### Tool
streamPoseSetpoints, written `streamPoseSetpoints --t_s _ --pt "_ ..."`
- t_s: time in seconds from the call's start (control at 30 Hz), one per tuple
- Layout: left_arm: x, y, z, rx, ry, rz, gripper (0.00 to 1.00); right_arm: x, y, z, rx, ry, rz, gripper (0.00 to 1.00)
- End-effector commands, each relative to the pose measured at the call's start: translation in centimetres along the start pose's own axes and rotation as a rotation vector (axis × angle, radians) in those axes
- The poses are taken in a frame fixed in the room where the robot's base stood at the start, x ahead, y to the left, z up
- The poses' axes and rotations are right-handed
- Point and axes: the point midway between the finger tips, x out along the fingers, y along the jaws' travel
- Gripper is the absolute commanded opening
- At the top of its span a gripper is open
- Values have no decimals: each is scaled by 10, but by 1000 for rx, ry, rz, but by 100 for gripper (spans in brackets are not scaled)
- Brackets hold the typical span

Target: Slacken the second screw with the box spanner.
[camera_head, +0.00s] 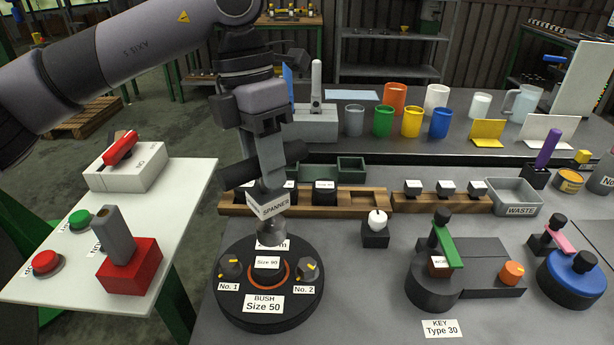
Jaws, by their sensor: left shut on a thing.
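My left gripper (268,180) comes down from above and is shut on the box spanner (271,231), which carries a "SPANNER" label. The spanner is slightly tilted, with its metal socket end low over the rear of a round black fixture (228,303). I cannot tell whether the socket touches anything there. The second screw (308,267), with a yellow mark and a "No. 2" label, is at the fixture's right, apart from the socket. The first screw (231,267), labelled "No. 1", is at the left. A bush in an orange ring (282,277) lies between them. My right gripper is out of view.
A wooden rack (368,206) with labelled black parts stands behind the fixture. A keyed device (435,288) is further right. Buttons and a red-based lever (125,260) are on the left table.

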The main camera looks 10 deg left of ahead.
Motion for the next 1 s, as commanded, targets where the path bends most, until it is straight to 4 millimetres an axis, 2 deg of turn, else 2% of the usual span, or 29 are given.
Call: streamPoseSetpoints --t_s 0.7,1.0 --pt "10 -26 27 -1182 -251 0 0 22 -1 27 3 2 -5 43" --pt "13 -35 36 -1614 -339 0 0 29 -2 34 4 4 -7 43"
